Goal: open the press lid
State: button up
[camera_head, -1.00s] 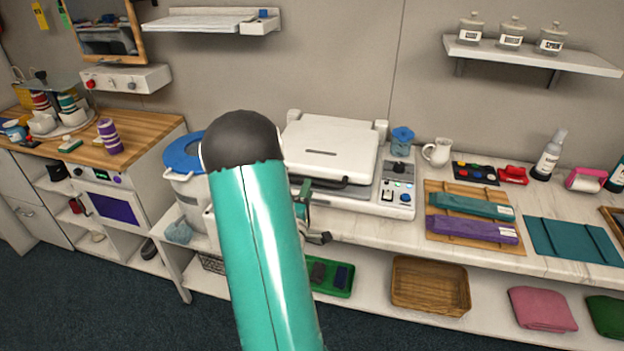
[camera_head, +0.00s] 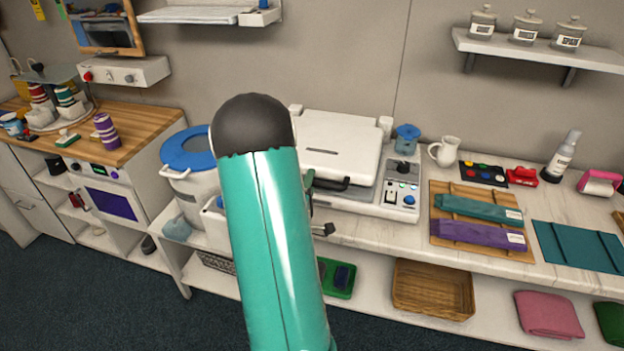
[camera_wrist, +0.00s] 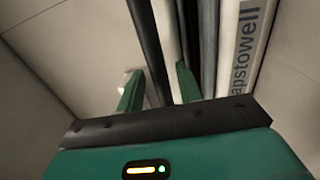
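The press (camera_head: 397,208) stands on the counter with its white lid (camera_head: 338,135) down over the base. The lid's dark handle (camera_head: 345,184) sticks out along the front edge. My teal arm covers the left part of the press, and only a small part of my gripper shows beside it. In the wrist view, my gripper (camera_wrist: 158,82) has its two green fingers apart. A dark bar, likely the handle (camera_wrist: 147,45), runs into the gap between them, nearer the left finger. Contact cannot be told.
Right of the press are a blue-topped jar (camera_head: 406,140), a white pitcher (camera_head: 444,151) and a wooden board (camera_head: 435,225) with folded teal and purple cloths. A blue-lidded bucket (camera_head: 190,175) stands left of my arm. A wall shelf (camera_head: 540,50) hangs upper right.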

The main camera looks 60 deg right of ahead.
jog(key=shift+w+d+f, duration=0.1)
jog(key=shift+d, duration=0.25)
jog(key=shift+a+r, duration=0.15)
jog(key=shift+r, duration=0.05)
jog(key=shift+d+f, duration=0.1)
jog(key=shift+d, duration=0.1)
jog(key=shift+a, duration=0.15)
jog(key=shift+c, duration=0.3)
grip_shut()
